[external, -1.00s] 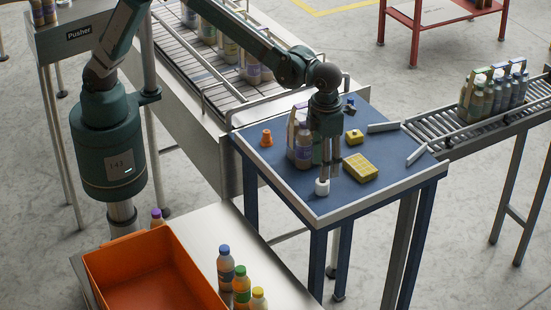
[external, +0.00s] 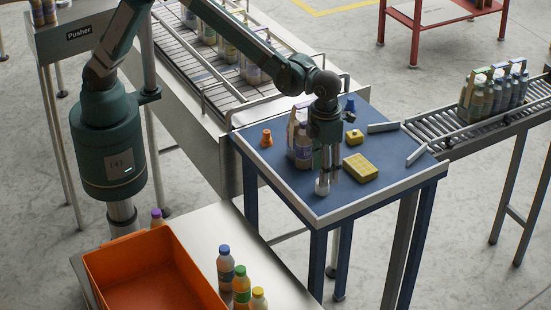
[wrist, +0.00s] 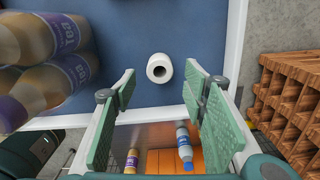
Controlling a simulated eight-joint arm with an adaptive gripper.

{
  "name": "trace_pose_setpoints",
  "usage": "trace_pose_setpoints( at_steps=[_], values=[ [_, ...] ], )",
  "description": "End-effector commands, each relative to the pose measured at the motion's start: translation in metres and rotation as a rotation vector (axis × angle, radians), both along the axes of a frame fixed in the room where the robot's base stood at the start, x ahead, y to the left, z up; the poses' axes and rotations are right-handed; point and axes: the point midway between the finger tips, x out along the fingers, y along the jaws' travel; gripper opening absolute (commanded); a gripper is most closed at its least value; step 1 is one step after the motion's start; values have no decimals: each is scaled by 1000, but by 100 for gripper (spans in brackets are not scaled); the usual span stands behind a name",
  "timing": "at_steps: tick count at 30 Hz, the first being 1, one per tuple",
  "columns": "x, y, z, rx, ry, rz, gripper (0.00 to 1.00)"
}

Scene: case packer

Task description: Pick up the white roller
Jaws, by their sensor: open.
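The white roller (external: 322,186) stands on the blue table near its front corner. In the wrist view the white roller (wrist: 159,68) shows its round end with a dark hole, ahead of and between the fingers. My gripper (external: 333,177) is low over the table, right at the roller in the external view, and partly overlaps it there. In the wrist view my gripper (wrist: 158,110) is open, with its two green pads wide apart and nothing between them. I cannot tell the exact height of the fingertips above the table.
A bottle pack (external: 301,140) stands on the blue table (external: 277,172) close beside my gripper. A yellow block (external: 362,167), a smaller yellow piece (external: 354,137), an orange piece (external: 266,138) and a blue piece (external: 350,105) lie around. An orange bin (external: 200,262) stands in front.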

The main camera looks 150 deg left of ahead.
Motion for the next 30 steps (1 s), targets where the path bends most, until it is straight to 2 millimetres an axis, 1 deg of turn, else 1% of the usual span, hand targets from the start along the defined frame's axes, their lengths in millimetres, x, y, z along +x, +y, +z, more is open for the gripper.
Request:
trace_pose_setpoints(
  at_steps=[5,8,18,22,30],
  values=[
    [0,0,-4,0,0,0,44],
    [0,1,-12,0,0,0,44],
    [0,2,-47,0,0,0,44],
    [0,2,-52,0,0,0,44],
    [0,2,-52,0,0,0,44]
  ],
)
